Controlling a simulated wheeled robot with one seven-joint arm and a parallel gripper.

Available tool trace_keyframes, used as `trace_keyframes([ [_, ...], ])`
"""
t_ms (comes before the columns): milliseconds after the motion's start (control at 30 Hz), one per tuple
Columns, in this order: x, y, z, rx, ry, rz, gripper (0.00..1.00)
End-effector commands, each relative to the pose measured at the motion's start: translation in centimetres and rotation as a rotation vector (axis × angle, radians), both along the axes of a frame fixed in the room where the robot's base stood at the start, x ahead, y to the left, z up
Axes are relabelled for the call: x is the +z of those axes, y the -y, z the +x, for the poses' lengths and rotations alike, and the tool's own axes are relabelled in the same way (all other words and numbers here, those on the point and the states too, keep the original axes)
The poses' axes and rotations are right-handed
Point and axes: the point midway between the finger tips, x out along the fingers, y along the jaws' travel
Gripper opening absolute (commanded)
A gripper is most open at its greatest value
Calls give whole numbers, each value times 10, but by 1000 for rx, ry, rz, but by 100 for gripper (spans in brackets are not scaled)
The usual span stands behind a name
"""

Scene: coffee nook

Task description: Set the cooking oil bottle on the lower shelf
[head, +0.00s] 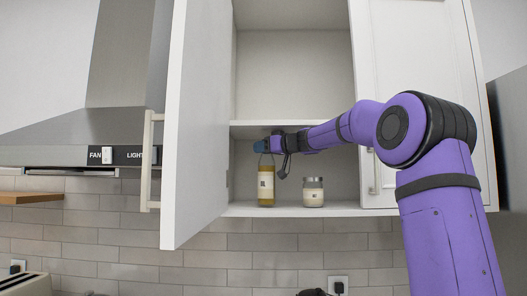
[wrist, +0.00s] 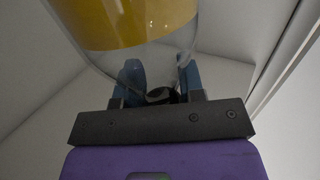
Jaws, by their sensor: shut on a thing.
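The cooking oil bottle (head: 266,187), with yellow contents and a pale label, is upright inside the open cupboard, over the lower shelf (head: 240,209). Its base appears level with the shelf board; I cannot tell whether it touches or is just above. My gripper (head: 263,148) is shut on the bottle's narrow top, under the upper shelf. In the wrist view the bottle (wrist: 125,22) fills the top, with clear glass below the yellow part. The blue fingers of my gripper (wrist: 160,84) are on either side of its neck.
A small jar (head: 313,192) with a pale label stands on the lower shelf right of the bottle. The upper shelf (head: 290,127) is close above my gripper. The open cupboard door (head: 195,120) bounds the left. Shelf room right of the jar is free.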

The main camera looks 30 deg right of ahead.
Motion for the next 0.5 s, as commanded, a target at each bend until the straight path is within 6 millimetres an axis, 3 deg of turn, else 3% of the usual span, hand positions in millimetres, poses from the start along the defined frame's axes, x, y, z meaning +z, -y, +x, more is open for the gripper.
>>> trace_keyframes([
  [500, -5, 1, -2, -1, 1, -1, 0],
])
